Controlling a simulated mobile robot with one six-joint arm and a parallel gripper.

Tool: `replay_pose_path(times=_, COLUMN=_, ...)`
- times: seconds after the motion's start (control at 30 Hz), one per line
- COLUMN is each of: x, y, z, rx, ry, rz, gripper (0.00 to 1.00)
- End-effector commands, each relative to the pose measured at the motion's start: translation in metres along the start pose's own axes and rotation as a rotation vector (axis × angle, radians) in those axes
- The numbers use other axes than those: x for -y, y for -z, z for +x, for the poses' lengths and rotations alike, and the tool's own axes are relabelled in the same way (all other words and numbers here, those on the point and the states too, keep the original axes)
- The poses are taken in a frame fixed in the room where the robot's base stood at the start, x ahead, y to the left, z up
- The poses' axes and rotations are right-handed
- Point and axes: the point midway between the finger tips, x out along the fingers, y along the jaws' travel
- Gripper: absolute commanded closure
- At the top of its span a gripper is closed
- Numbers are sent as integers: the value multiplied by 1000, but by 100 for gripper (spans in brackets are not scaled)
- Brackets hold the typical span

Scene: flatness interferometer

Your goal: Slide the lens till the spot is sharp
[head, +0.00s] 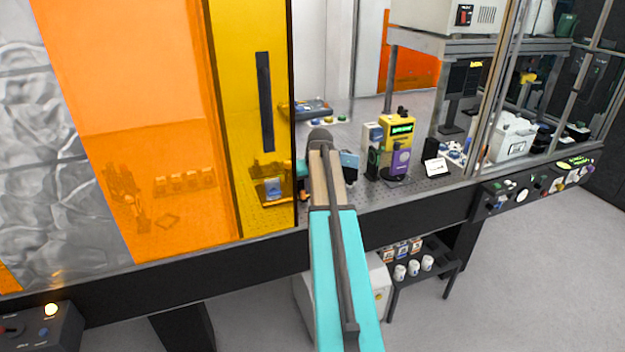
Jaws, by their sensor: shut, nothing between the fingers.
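I cannot pick out the lens or the spot for sure in the head view. My arm reaches over the dark front edge into the enclosure, and its far end stands over the perforated bench (432,183). A small teal part of my wrist shows left of the arm's end, beside the edge of the amber door. The fingers of my gripper are not visible; the arm or the door hides them. A small device (270,189) shows through the amber door, close to the wrist. A blue-faced block (350,163) stands just right of the arm's end, partly covered by it.
The amber door (245,100) and orange panel (130,130) cover the left side. Right of my arm stand a yellow unit with green display (400,128), a purple unit (400,160) and a white card (436,168). A metal post (490,90) rises farther right. Floor at right is clear.

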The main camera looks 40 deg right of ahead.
Motion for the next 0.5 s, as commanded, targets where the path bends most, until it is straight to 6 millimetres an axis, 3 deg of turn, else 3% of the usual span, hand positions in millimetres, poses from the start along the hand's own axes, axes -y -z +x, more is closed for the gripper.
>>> replay_pose_path(times=0.5, x=9, y=0, z=0, rx=0, ry=1, rz=0, gripper=100)
